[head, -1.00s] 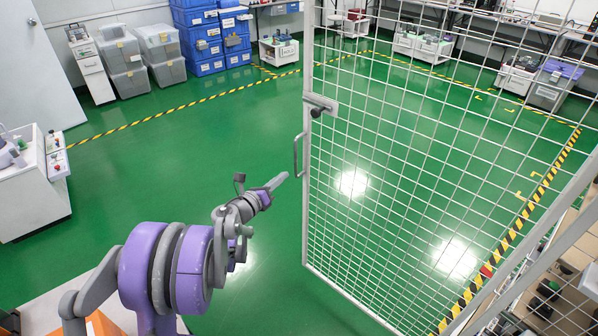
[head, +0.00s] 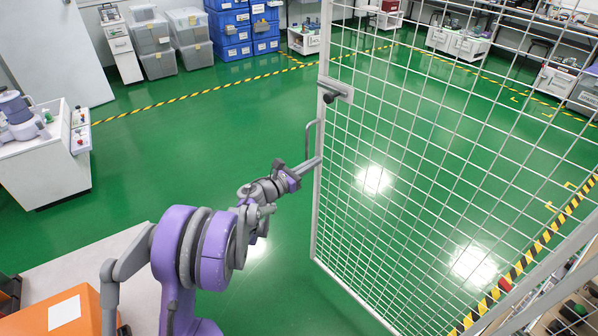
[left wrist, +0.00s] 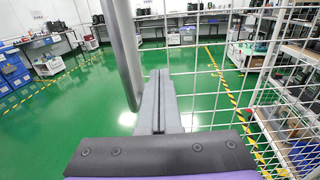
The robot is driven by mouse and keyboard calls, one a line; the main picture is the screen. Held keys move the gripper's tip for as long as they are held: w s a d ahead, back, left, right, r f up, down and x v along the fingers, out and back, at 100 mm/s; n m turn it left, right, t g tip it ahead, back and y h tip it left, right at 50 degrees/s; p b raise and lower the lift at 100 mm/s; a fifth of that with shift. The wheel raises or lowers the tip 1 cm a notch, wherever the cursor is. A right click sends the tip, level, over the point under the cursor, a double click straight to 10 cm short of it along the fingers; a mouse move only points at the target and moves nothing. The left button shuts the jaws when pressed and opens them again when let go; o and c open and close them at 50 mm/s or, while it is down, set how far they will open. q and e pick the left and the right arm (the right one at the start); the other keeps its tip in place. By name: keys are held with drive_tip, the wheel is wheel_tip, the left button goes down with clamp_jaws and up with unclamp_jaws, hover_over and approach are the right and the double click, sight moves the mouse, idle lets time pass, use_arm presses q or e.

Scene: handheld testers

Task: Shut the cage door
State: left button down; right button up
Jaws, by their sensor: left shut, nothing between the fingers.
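The cage door (head: 400,160) is a pale wire-mesh panel in a metal frame, standing open over the green floor. Its free edge is toward the left, with a latch block and dark knob (head: 336,92) and a grey bar handle (head: 309,140) below it. My left gripper (head: 316,162) is shut and empty, its tips at the door's edge beside the handle's lower end. Whether they touch is unclear. In the left wrist view the shut fingers (left wrist: 158,100) point at the door frame, with the handle (left wrist: 120,50) upright just left of them. My right gripper is not in view.
A white cabinet with a device (head: 42,155) stands at left. Grey bins (head: 150,45) and blue crates (head: 240,30) line the back. An orange box (head: 62,315) is at lower left. The floor left of the door is clear.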

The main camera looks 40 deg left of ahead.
sight(328, 154)
use_arm(q)
drive_tip(key=shift+x, duration=1.7)
